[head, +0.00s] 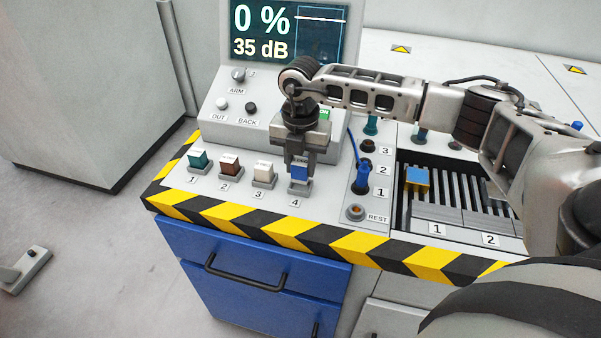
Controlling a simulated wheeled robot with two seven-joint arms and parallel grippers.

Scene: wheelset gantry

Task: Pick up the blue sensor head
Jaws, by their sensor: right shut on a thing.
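The blue sensor head (299,175) is at the spot labelled 4, at the right end of the row on the bench. My right gripper (299,166) comes down on it from above and is shut on it. The fingers and gripper body hide its upper part. Its lower end is at the grey holder (299,189); I cannot tell whether it is seated or just clear. My left gripper is not in view.
Teal (200,160), brown (230,164) and white (263,172) heads stand at spots 1 to 3. A blue plug with a cable (362,176) is close on the right. A slotted tray (448,215) lies further right. A display (288,32) stands behind.

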